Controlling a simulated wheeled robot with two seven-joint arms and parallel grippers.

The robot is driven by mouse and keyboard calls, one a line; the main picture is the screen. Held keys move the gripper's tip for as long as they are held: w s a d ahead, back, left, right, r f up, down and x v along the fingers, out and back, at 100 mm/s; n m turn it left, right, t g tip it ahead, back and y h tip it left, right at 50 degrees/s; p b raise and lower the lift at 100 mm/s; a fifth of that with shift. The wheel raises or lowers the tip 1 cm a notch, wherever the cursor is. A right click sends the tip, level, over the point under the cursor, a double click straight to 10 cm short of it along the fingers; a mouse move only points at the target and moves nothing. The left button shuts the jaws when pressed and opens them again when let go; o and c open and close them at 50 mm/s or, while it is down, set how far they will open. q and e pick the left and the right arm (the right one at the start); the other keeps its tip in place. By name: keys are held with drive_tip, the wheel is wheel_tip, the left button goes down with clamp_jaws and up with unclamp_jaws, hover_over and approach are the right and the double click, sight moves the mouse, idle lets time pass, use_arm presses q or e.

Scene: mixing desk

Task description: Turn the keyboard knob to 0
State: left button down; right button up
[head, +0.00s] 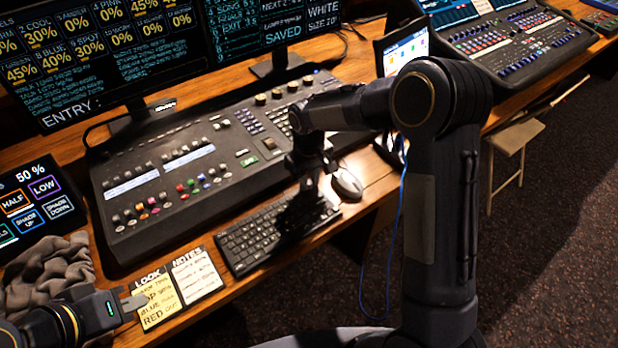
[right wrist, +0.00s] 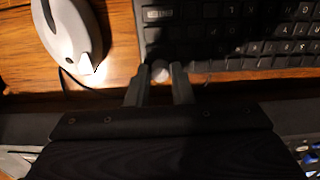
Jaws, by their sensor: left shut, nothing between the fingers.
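The black keyboard (head: 252,243) lies on the wooden desk, and it also shows in the right wrist view (right wrist: 230,50). A small round knob (right wrist: 160,73) sits at the keyboard's near corner in the right wrist view. The fingertips of my right gripper (right wrist: 161,82) stand either side of it, with a narrow gap; I cannot tell whether they touch it. In the head view my right gripper (head: 308,185) points down over the keyboard's right end and hides the knob. The knob's setting is not readable. My left gripper (head: 132,303) is shut and empty at the lower left.
A mouse (head: 347,184) lies close to the right of the keyboard, beside my right gripper. The mixing console (head: 130,225) stands behind it. Two note cards (head: 196,274) lie left of the keyboard, near a grey cloth (head: 48,275). A blue cable (head: 391,240) hangs off the desk.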

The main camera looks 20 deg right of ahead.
sight(309, 182)
drive_tip(key=o, duration=0.4)
drive_tip(key=shift+c, duration=0.2)
wheel_tip(309, 182, up, 7)
drive_tip(key=shift+r, duration=0.4)
